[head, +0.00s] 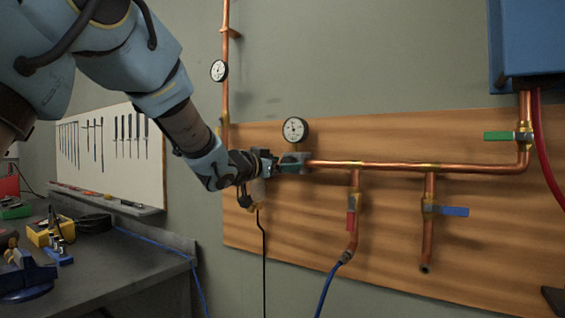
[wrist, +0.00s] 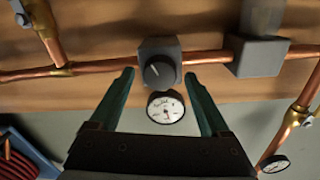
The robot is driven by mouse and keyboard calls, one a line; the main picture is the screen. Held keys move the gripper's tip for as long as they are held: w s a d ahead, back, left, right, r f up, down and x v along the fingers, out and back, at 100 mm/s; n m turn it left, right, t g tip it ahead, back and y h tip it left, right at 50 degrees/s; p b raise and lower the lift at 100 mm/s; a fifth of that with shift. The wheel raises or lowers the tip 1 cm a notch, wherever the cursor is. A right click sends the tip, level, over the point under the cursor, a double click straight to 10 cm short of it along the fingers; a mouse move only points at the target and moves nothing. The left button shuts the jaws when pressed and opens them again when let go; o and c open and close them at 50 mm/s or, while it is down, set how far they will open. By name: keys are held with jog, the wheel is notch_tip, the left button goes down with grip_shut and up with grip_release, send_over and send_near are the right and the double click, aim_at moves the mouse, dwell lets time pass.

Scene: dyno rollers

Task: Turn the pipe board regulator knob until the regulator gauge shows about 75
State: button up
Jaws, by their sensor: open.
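The regulator is a grey block on the copper pipe; in the wrist view its round dark knob (wrist: 158,73) faces me, with a light pointer mark. The regulator gauge (wrist: 166,107) is a white dial with a dark needle; its numbers are too small to read. In the head view the gauge (head: 295,129) stands above the regulator block (head: 296,158). My gripper (wrist: 158,76) is open and empty, one green finger on each side of the knob and apart from it. In the head view my gripper (head: 279,165) is in front of the regulator and hides the knob.
A wooden board (head: 390,240) carries the copper pipes, with green (head: 498,136), red (head: 351,222) and blue (head: 455,211) valve handles. A second gauge (head: 219,70) is on the left vertical pipe. A grey box (wrist: 257,55) sits beside the regulator. A workbench (head: 120,265) stands left.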

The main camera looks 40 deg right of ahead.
jog(key=shift+c, duration=0.2)
jog(key=shift+f, duration=0.1)
grip_shut()
